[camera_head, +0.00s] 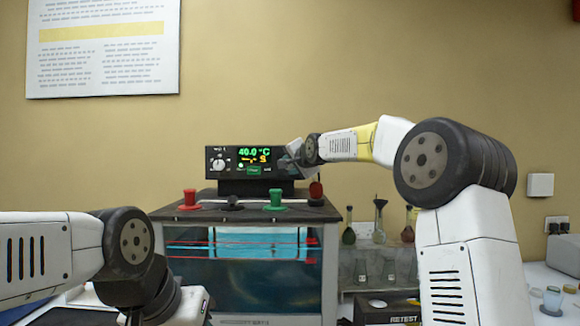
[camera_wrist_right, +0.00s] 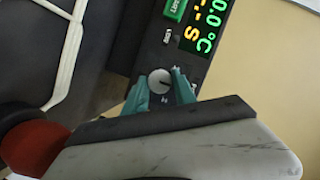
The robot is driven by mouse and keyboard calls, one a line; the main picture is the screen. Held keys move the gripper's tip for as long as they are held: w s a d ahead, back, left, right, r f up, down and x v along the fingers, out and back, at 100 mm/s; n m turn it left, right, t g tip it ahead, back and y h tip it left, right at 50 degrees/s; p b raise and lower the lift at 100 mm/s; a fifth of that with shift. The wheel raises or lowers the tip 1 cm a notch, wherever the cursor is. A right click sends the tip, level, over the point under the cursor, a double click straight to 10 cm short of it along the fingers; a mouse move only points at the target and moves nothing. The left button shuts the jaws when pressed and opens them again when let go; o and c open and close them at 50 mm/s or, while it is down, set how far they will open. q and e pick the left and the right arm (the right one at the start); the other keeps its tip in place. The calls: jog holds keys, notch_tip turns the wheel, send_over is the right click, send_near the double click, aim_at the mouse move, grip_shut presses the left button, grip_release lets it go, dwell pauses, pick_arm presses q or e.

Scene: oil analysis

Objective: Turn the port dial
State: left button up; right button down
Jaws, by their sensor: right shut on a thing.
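The control box (camera_head: 228,183) stands on top of the bath and has a lit display (camera_head: 254,155) reading 40.0 °C. The port dial (camera_wrist_right: 160,81) is a small round light knob with a dark pointer mark, seen in the right wrist view beside the display. My right gripper (camera_head: 292,152) is at the right end of the box and covers that dial in the head view. Its teal fingers are shut on the dial, one on each side. My left gripper (camera_head: 188,305) is low at the front left, with its fingertips not clearly shown.
Another dial (camera_head: 218,164) is at the left end of the panel. Red stopper (camera_head: 190,199) and green stopper (camera_head: 276,199) stand on the bath top (camera_head: 245,212). A dark red stopper (camera_head: 315,191) is just below my right wrist. Flasks (camera_head: 380,218) stand right of the bath.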

jog(key=n+h, duration=0.1)
jog(key=n, duration=0.1)
jog(key=n+g+h, duration=0.1)
jog(key=n+h, duration=0.1)
jog(key=n, duration=0.1)
jog(key=n+h, duration=0.2)
jog(key=n, duration=0.1)
jog(key=shift+a+r, duration=0.1)
jog(key=shift+a, duration=0.15)
dwell(0.4)
dwell(0.3)
jog(key=c, duration=1)
grip_release()
jog(key=shift+c, duration=0.2)
jog(key=v, duration=0.8)
